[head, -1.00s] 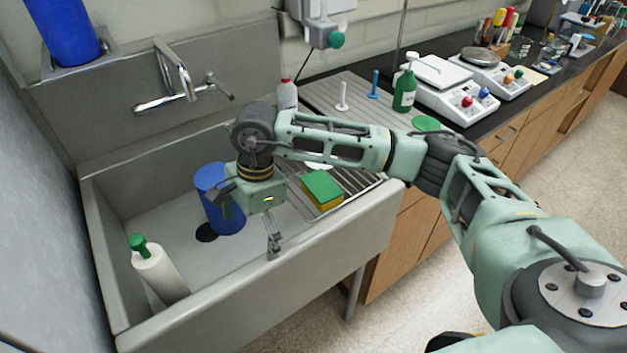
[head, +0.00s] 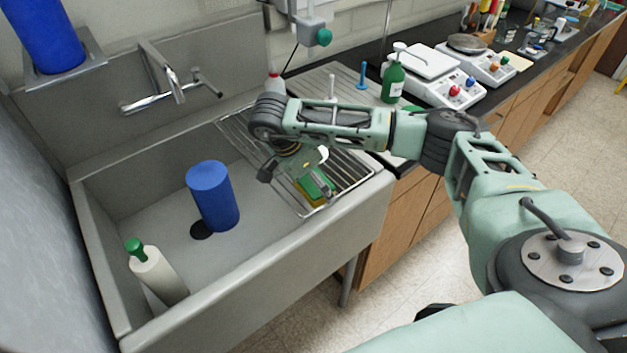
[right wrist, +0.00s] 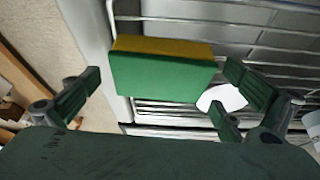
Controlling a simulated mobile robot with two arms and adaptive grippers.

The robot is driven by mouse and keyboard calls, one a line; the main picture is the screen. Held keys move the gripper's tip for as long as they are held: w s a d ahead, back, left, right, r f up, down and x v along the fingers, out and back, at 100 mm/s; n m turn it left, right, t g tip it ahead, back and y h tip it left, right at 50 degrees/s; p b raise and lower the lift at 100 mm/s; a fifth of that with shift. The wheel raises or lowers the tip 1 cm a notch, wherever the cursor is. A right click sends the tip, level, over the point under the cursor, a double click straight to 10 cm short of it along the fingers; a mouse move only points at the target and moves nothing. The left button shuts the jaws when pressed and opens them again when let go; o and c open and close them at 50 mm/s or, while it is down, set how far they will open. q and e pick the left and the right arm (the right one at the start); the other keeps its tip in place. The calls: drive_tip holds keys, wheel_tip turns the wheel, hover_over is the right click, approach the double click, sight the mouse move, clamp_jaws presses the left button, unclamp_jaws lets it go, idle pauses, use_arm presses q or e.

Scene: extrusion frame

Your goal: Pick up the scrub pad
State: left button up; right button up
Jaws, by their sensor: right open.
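The scrub pad (head: 314,190) is a green and yellow block on the wire rack over the right side of the sink. In the head view my right gripper partly covers it. In the right wrist view the scrub pad (right wrist: 163,72) lies ahead of the fingers, green face toward me and yellow edge beyond. My right gripper (right wrist: 160,92) is open, with fingers apart on the left and right of the pad in the picture. It is empty, and I cannot tell the remaining height gap. My left gripper is not in view.
The wire rack (head: 350,172) spans the sink's right side. A blue cylinder (head: 213,197) stands in the sink (head: 110,240), and a white bottle with a green cap (head: 157,272) leans at its front left. A green bottle (head: 393,82) stands on the counter behind.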

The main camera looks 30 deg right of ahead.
drive_tip(key=shift+f, duration=0.15)
drive_tip(key=c, duration=1)
